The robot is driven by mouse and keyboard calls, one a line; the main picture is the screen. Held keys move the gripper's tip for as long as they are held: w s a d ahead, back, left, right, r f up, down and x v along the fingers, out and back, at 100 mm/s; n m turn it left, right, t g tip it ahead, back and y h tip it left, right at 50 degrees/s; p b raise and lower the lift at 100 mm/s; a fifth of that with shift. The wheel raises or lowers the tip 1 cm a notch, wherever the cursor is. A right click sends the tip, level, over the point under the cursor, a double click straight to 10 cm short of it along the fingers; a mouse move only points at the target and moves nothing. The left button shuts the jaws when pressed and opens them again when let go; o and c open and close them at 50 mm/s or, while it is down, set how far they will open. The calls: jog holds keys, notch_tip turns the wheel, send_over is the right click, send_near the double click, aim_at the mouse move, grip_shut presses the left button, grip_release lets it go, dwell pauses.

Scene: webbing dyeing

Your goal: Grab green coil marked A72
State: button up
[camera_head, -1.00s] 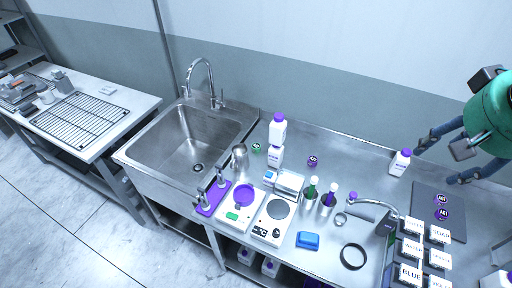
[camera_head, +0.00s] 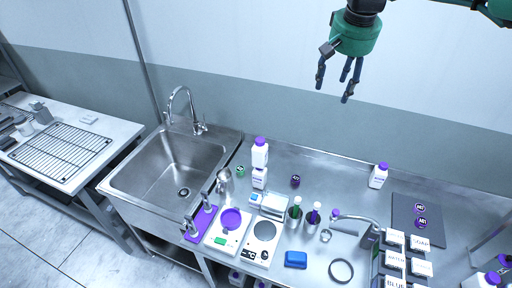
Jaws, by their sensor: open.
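A small green coil (camera_head: 240,171) with a dark label lies on the steel counter, just right of the sink and left of the stacked white bottles. Its marking is too small to read. My gripper (camera_head: 338,88) is open and empty, its dark fingers pointing down. It hangs high in front of the wall, well above the counter and to the right of the green coil.
White purple-capped bottles (camera_head: 260,153) stand close right of the green coil, and a metal jug (camera_head: 225,180) stands near its left. A purple coil (camera_head: 295,181) lies farther right.

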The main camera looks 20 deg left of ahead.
jog(key=w+a+f+n+p, duration=0.15)
jog(key=w+a, duration=0.25)
jog(key=a, duration=0.4)
jog(key=w+a+f+m+p, duration=0.1)
jog(key=w+a+f, duration=0.3)
jog(key=a, duration=0.5)
jog(key=w+a+f+n+g+p, duration=0.15)
jog(key=a+f, duration=0.25)
jog(key=a, duration=0.5)
jog(key=w+a+f+p, duration=0.15)
jog(key=a+f, duration=0.35)
jog(key=a, duration=0.5)
notch_tip(320, 180, down, 32)
jog(key=shift+f, duration=0.15)
send_over(239, 170)
jog(key=shift+d+f, duration=0.1)
jog(key=shift+f, duration=4.05)
jog(key=shift+s, duration=0.1)
